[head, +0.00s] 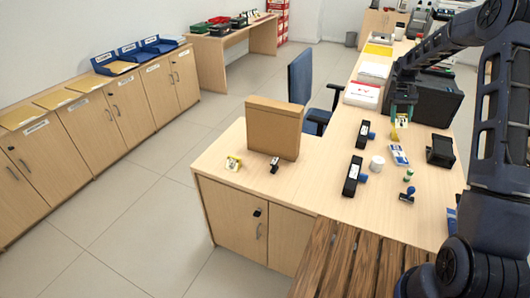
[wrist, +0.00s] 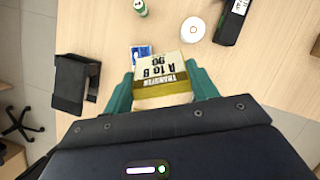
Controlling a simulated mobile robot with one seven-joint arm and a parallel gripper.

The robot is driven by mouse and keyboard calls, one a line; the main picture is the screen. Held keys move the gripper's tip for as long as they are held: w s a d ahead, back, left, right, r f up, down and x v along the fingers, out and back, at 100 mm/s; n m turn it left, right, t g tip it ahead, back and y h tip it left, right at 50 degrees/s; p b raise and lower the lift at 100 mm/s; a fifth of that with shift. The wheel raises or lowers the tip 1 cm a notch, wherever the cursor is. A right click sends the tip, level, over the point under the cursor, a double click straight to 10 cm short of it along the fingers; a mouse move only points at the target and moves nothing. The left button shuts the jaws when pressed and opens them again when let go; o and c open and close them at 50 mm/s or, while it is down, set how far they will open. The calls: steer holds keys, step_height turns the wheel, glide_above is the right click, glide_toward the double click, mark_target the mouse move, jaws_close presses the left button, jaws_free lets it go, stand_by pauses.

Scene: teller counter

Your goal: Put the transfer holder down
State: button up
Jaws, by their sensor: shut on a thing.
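The transfer holder (wrist: 160,72) is a small cream and olive-yellow block with "TRANSFER A to B 90" printed on it. My gripper (wrist: 162,88) is shut on it, with one teal finger on each side. In the head view the holder (head: 402,121) hangs below my gripper (head: 403,108) over the right part of the counter (head: 325,190). It appears raised above the top, but the exact gap is hard to tell. Its underside is hidden.
A blue-and-white packet (head: 398,154), a black stand (head: 440,150), a white round item (head: 377,163), and black devices (head: 353,175) (head: 362,135) are nearby. Bare wood lies around (head: 330,160).

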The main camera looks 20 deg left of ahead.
steer(key=s+a+m+t+y, duration=0.25)
steer(key=a+m, duration=0.95)
steer(key=a, duration=1.5)
steer(key=s+a+m+t+y, duration=0.3)
steer(key=a+m, duration=0.9)
steer(key=a, duration=1.6)
steer(key=shift+g+y, duration=0.65)
steer(key=shift+g, duration=0.1)
step_height(320, 180, down, 19)
steer(key=shift+w+d+f, duration=0.1)
steer(key=shift+d, duration=0.05)
steer(key=shift+f, duration=0.2)
steer(key=o, duration=1)
steer(key=shift+r, duration=0.1)
